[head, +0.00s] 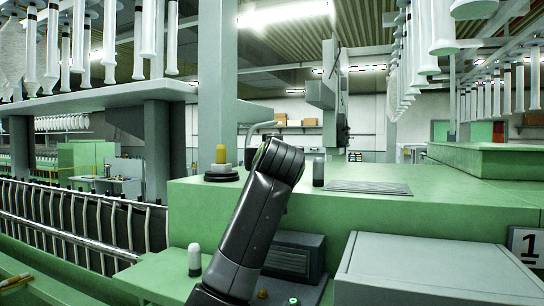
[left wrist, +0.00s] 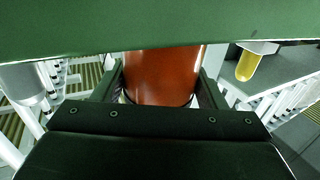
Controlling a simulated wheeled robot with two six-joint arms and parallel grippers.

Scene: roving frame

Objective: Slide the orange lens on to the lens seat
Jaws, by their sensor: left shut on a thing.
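In the left wrist view, an orange-red cylindrical piece (left wrist: 162,88), which I take as the orange lens, sits between the two dark fingers of my left gripper (left wrist: 161,68). The gripper is shut on it. The upper end of the piece in the picture is hidden behind a green band. In the head view a black arm of mine rises in the middle, but no gripper and no orange lens show there. I cannot make out the lens seat for sure. My right gripper is in neither view.
A green machine top (head: 330,203) carries a yellow cylinder on a dark round base (head: 221,176), a small dark cylinder (head: 318,172) and a flat grey plate (head: 368,187). A grey box (head: 425,262) stands at front right. Metal rails (head: 75,225) run along the left.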

